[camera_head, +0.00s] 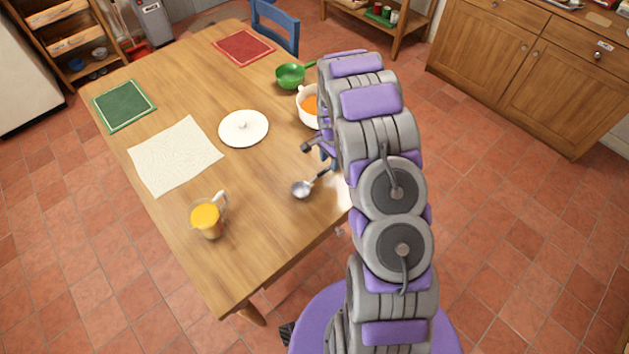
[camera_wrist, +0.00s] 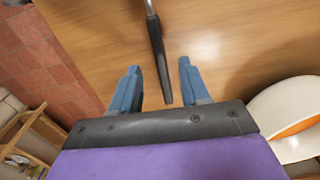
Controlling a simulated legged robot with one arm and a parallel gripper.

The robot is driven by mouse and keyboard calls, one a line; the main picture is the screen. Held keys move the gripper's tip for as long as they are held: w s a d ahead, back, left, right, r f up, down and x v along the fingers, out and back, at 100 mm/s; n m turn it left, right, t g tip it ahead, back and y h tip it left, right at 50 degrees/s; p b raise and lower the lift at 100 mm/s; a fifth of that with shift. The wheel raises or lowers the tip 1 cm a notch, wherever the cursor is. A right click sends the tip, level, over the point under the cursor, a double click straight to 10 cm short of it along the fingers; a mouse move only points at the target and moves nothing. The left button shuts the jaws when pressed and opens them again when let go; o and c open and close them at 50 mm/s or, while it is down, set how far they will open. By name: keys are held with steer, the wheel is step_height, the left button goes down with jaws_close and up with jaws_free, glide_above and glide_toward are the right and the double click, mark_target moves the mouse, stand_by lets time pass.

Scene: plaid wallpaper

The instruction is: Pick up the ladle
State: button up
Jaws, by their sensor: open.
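The ladle (camera_head: 301,188) lies on the wooden table near its right edge, its metal bowl towards the front and its handle running up and right, partly hidden by my arm. In the wrist view, its black handle (camera_wrist: 158,50) runs down between the two blue fingers of my gripper (camera_wrist: 158,67). The fingers are open, with a gap on each side of the handle. The ladle's bowl is outside the wrist view. In the head view my gripper (camera_head: 327,160) is mostly hidden behind my arm, over the handle.
A white pot (camera_head: 307,112) with orange contents stands close behind my gripper; it also shows in the wrist view (camera_wrist: 285,115). A white lid (camera_head: 243,128), green pan (camera_head: 290,76), pitcher of orange liquid (camera_head: 207,219) and cream cloth (camera_head: 174,155) are on the table (camera_head: 265,220).

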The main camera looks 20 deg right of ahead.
mark_target(330, 166)
step_height(330, 166, down, 5)
steer(key=shift+w+d+b, duration=0.15)
steer(key=shift+b, duration=0.6)
steer(key=shift+c, duration=0.3)
jaws_close()
